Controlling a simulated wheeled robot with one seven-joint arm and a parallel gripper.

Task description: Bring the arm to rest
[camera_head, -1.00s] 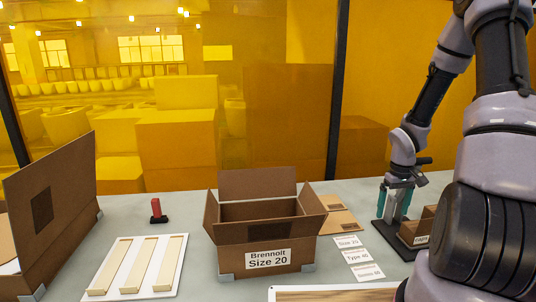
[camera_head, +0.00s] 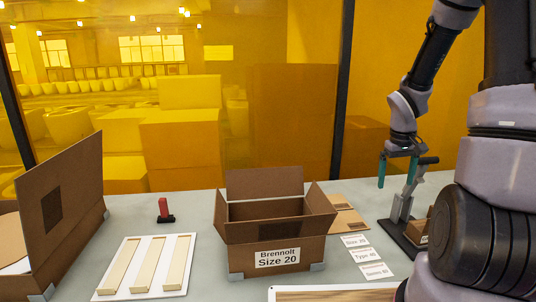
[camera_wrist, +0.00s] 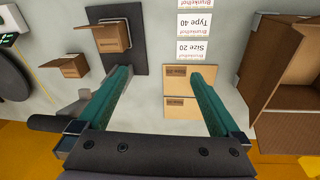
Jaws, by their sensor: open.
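My gripper (camera_head: 397,174) hangs from the arm at the right of the head view, above the table. Its two teal fingers are spread apart. In the wrist view, the fingers (camera_wrist: 160,78) are also apart, with nothing held between them. Flat brown cardboard pieces (camera_wrist: 181,108) lie on the table below, showing between the fingers. A grey post with a dark handle (camera_head: 428,161) stands on a black base just beside and below the gripper; I cannot tell whether they touch.
An open carton labelled Size 20 (camera_head: 277,258) stands mid-table. A larger open box (camera_head: 70,220) is at left, near a white board with wooden strips (camera_head: 112,290) and a red-handled stamp (camera_head: 164,209). Label cards (camera_head: 365,254) lie right of the carton. A yellow screen (camera_head: 290,100) stands behind.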

